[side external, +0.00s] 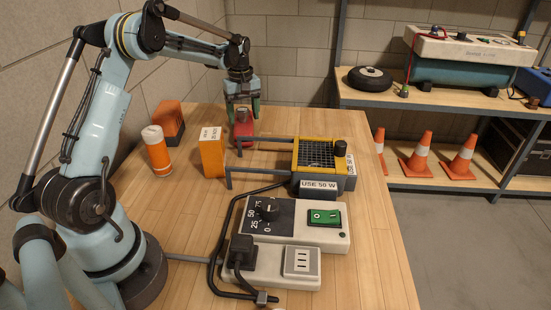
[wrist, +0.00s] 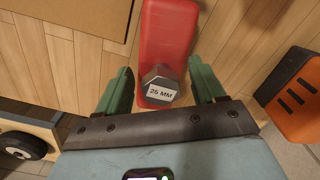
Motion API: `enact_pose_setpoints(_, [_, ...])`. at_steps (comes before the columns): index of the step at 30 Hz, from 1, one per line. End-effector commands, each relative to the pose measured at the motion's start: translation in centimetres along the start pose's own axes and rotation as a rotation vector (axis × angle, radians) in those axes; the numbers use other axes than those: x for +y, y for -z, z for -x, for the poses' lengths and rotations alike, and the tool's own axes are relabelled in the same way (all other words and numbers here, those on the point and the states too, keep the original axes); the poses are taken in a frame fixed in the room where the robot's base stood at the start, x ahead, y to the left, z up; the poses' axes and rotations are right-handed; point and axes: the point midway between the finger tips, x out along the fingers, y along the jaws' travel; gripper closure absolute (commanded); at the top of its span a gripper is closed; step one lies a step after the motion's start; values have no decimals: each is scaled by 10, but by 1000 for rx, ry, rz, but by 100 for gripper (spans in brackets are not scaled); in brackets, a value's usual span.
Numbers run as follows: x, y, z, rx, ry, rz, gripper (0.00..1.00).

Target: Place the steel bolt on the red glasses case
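The red glasses case (wrist: 165,35) lies on the wooden table, and in the side view it shows small below my gripper (side external: 243,130). The steel bolt (wrist: 160,76), dark with a "25 MM" label on its end, appears over the near end of the case in the wrist view, seemingly resting on it. My gripper (wrist: 160,88) is open, with one green finger on each side of the bolt and a visible gap to both. In the side view my gripper (side external: 242,108) points down at the case, and the bolt is hard to make out there.
An orange box (side external: 211,152), an orange bottle (side external: 158,152) and a slotted orange object (side external: 169,122) stand left of the case. A yellow-framed grid unit (side external: 322,160) with bars reaching left and a control box (side external: 295,220) with cords stand nearer. Shelves (side external: 440,100) are at right.

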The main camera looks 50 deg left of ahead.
Motion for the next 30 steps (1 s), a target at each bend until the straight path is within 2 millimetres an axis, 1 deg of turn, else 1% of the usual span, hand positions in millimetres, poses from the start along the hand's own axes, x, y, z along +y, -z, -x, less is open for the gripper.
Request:
enact_pose_setpoints(8, [0,0,1,0,0,0,31])
enact_pose_setpoints(11, [0,0,7,0,0,0,31])
enact_pose_setpoints(14, [0,0,20,0,0,0,31])
enact_pose_setpoints(21, [0,0,68,0,0,0,31])
enact_pose_setpoints(24, [0,0,86,0,0,0,31])
enact_pose_setpoints(27, [0,0,101,0,0,0,31])
enact_pose_setpoints(30, [0,0,112,0,0,0,31])
